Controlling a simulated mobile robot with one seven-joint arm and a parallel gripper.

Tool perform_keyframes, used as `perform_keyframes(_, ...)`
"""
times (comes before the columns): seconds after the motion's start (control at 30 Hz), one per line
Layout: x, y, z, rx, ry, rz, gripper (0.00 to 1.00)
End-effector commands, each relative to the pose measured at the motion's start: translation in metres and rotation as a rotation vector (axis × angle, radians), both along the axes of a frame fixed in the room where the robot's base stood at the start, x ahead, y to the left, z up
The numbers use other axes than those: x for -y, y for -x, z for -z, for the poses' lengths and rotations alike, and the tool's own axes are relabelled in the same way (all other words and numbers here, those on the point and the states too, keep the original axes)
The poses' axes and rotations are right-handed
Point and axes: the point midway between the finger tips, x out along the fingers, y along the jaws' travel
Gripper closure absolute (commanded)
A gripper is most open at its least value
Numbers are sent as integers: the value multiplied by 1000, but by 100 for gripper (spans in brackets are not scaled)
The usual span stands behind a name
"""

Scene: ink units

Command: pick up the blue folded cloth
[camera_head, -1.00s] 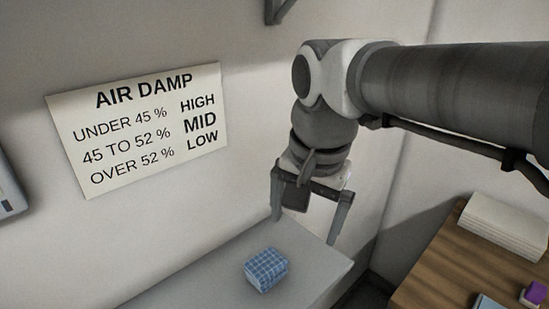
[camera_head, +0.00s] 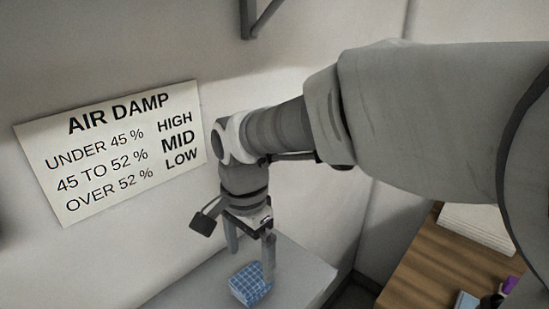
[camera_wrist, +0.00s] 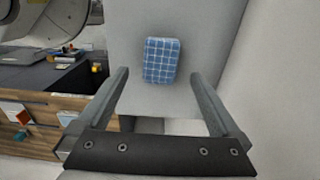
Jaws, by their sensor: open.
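The blue folded cloth (camera_head: 250,285) has a white check pattern and lies on a grey surface (camera_head: 305,270) by the wall. My gripper (camera_head: 252,268) is open and empty above it, with its fingers pointing down. In the head view one finger overlaps the cloth's upper edge; whether they touch cannot be told there. In the wrist view the cloth (camera_wrist: 161,61) shows beyond the fingertips and roughly between them, with the open gripper (camera_wrist: 158,72) apart from it.
A wall sign headed AIR DAMP (camera_head: 115,150) hangs at the left. A wooden table (camera_head: 440,265) with a white stack (camera_head: 478,226) stands at the right. A dark bracket (camera_head: 257,18) is on the wall above. The grey surface around the cloth is clear.

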Motion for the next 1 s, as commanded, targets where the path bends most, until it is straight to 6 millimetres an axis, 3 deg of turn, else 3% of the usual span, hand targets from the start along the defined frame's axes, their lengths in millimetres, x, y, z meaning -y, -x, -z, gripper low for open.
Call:
perform_keyframes(0.27, 0, 0, 22, -1, 1, 0, 0)
perform_keyframes(0.53, -1, -1, 61, -3, 2, -1, 0)
perform_keyframes(0.83, -1, -1, 67, 1, -1, 0, 0)
perform_keyframes(0.87, -1, -1, 67, 1, -1, 0, 2)
perform_keyframes(1.0, -1, -1, 67, 1, -1, 0, 27)
